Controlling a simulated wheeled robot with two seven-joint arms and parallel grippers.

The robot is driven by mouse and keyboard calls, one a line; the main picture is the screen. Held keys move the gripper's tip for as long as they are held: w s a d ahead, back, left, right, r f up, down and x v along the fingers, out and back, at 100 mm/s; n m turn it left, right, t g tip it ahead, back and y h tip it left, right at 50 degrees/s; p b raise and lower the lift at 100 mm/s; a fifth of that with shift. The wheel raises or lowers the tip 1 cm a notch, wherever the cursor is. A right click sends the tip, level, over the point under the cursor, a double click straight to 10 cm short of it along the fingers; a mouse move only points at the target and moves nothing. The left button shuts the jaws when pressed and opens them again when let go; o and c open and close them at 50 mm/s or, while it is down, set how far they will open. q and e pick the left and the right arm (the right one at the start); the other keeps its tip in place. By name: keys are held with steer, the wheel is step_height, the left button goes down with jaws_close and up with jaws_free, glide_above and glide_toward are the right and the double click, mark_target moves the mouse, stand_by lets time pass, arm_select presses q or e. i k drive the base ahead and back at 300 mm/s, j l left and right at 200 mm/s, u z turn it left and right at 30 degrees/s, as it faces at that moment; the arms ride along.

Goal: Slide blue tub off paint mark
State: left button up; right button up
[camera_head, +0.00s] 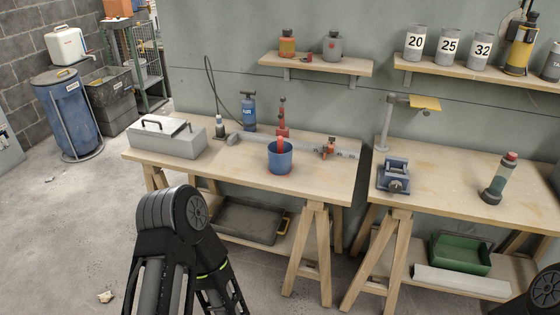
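A blue tub (280,161) stands upright on the left workbench (225,167), near its front edge and right of the middle. Something red-orange shows at the tub's rim; I cannot tell whether it stands inside or is part of the tub. Dark arm links of mine show at the bottom left and bottom right corner, but neither gripper is in view.
A grey toolbox (167,137) sits at the bench's left end. A blue bottle jack (249,111), a red tool (283,118) and a small red-orange item (328,147) stand behind the tub. A blue vise (393,176) is on the right bench. Bench surface left of the tub is clear.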

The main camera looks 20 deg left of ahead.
mark_target(279, 164)
steer(key=i+j+z, duration=0.25)
steer(key=j, duration=0.3)
steer(key=i+j+z, duration=0.25)
steer(key=i+j, duration=0.15)
steer(key=j, duration=0.25)
steer(key=i+j+z, duration=0.15)
steer(key=j, duration=0.2)
